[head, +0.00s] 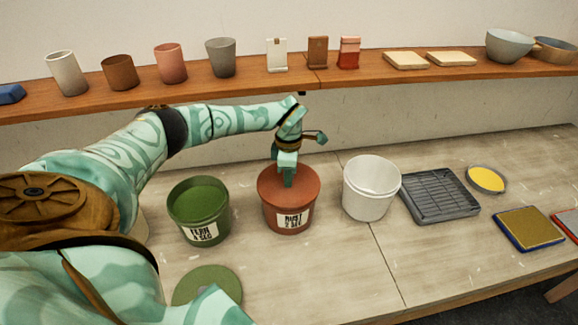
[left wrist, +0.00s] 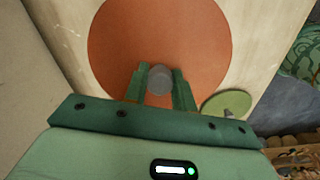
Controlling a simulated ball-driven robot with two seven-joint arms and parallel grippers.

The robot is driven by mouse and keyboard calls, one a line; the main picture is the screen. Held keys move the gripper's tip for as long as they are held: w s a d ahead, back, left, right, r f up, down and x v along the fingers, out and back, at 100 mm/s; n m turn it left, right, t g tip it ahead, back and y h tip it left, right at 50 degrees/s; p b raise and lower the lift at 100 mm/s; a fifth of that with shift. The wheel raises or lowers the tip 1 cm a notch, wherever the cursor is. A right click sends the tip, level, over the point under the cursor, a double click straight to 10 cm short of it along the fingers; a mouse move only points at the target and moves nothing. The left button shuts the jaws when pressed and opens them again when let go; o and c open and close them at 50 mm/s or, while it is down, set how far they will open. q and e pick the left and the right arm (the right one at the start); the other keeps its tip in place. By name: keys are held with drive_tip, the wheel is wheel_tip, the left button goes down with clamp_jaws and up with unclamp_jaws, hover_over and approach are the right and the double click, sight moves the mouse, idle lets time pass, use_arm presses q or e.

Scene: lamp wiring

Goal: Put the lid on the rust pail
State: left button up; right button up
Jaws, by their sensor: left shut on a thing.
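The rust pail (head: 290,217) stands on the table, with a white label on its front. The round rust lid (head: 307,184) lies level at the pail's mouth; I cannot tell whether it is fully seated. My left gripper (head: 288,178) points down over the lid's middle. In the left wrist view, its two green fingers (left wrist: 160,88) are shut on the grey knob of the rust lid (left wrist: 160,35), which hides the pail below. My right gripper is not in view.
A green pail (head: 198,217) stands left of the rust pail, and a green lid (head: 215,279) lies in front. A white pail (head: 370,197) and a grey rack (head: 439,196) are to the right. A shelf (head: 240,90) with cups runs behind.

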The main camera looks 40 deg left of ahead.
use_arm(q)
drive_tip(key=shift+f, duration=0.15)
drive_tip(key=o, duration=1.1)
wheel_tip(320, 180, up, 16)
drive_tip(key=shift+r+p, duration=0.15)
drive_tip(key=shift+p, duration=0.25)
